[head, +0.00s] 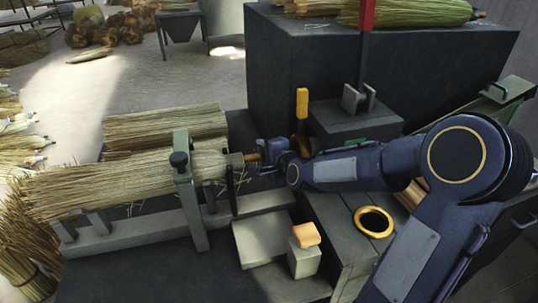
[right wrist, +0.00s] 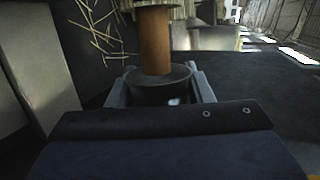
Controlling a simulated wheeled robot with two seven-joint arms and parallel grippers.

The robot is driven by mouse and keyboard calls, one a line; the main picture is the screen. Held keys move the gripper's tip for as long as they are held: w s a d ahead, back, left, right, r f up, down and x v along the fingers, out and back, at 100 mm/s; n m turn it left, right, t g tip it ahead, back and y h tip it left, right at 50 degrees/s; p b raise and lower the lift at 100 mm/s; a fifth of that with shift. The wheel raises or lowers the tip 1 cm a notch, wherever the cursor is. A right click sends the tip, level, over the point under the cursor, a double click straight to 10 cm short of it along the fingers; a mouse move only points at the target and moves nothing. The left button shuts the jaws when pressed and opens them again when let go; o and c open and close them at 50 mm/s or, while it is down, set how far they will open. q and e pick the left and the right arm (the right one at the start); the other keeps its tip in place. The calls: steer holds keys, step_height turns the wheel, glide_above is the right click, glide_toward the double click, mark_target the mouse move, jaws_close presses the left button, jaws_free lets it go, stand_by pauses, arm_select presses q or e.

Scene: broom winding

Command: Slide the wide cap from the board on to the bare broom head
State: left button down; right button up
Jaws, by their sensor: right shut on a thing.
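The broom head (head: 115,178) is a straw bundle lying in a clamp stand, with a brown wooden stub (head: 251,157) at its right end. My right gripper (head: 272,158) is at the end of this stub. In the right wrist view my right gripper (right wrist: 160,92) is shut on a dark round cup-like piece, which I take for the wide cap (right wrist: 158,88). The brown stub (right wrist: 155,40) meets the cap's open rim; how deep it sits inside is hidden. My left gripper is not in view.
A yellow ring with a dark centre (head: 374,221) lies on the bench at the right. A grey block with an orange top (head: 305,240) stands in front of the clamp stand. A yellow-handled tool (head: 302,103) stands behind my right gripper. Another straw bundle (head: 165,125) lies behind the broom head.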

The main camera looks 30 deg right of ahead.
mark_target(244, 161)
steer(key=a, duration=0.2)
steer(key=shift+w+a+r, duration=0.1)
steer(key=shift+w+a, duration=0.2)
steer(key=shift+a, duration=0.05)
steer(key=shift+w+a+p, duration=0.2)
steer(key=shift+a+p, duration=0.45)
steer(key=shift+a, duration=0.3)
steer(key=shift+w+a+p, duration=0.25)
steer(key=shift+a+p, duration=0.05)
steer(key=shift+a, duration=0.65)
steer(key=o, duration=1)
